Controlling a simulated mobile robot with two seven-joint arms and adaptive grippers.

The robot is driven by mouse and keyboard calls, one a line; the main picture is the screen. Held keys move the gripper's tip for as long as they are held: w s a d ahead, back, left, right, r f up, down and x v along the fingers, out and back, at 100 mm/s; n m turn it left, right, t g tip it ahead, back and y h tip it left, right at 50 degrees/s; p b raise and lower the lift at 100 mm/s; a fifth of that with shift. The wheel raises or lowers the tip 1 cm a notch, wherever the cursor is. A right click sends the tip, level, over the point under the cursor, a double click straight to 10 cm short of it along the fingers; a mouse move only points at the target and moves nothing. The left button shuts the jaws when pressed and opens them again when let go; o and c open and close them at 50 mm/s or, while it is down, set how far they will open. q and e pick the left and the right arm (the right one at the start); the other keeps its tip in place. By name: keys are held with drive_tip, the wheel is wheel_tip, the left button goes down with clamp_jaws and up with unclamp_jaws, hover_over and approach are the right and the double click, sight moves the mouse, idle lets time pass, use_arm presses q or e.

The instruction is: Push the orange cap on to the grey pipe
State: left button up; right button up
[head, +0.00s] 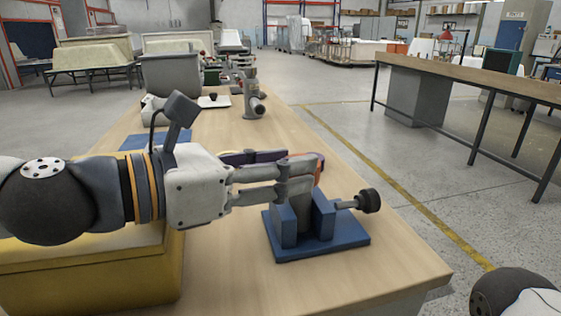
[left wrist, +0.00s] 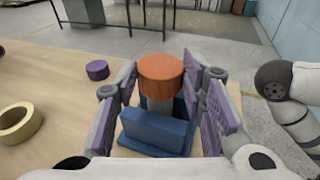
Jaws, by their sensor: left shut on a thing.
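My left gripper (head: 298,176) comes in from the left, with its purple-padded fingers on either side of the orange cap. It is shut on the orange cap (left wrist: 160,75), a short round cylinder. In the head view only a sliver of the cap shows behind the fingers. The grey pipe (left wrist: 160,104) stands upright between the blue jaws of a clamp (head: 340,240). The cap sits directly over the pipe's top; how far it is on cannot be told. My right gripper is not in view; only part of my right arm shows.
The clamp's black knob (head: 368,201) sticks out to the right. A yellow box (head: 90,275) stands at the near left of the table. In the left wrist view, a purple cap (left wrist: 97,70) and a yellow ring (left wrist: 19,123) lie on the table. The table's right edge is near the clamp.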

use_arm(q)
drive_tip(key=o, duration=1)
drive_tip(key=shift+c, duration=0.2)
drive_tip(key=shift+o, duration=0.6)
drive_tip(key=o, duration=0.4)
drive_tip(key=shift+c, duration=0.2)
wheel_tip(320, 180, up, 7)
drive_tip(key=p, duration=0.4)
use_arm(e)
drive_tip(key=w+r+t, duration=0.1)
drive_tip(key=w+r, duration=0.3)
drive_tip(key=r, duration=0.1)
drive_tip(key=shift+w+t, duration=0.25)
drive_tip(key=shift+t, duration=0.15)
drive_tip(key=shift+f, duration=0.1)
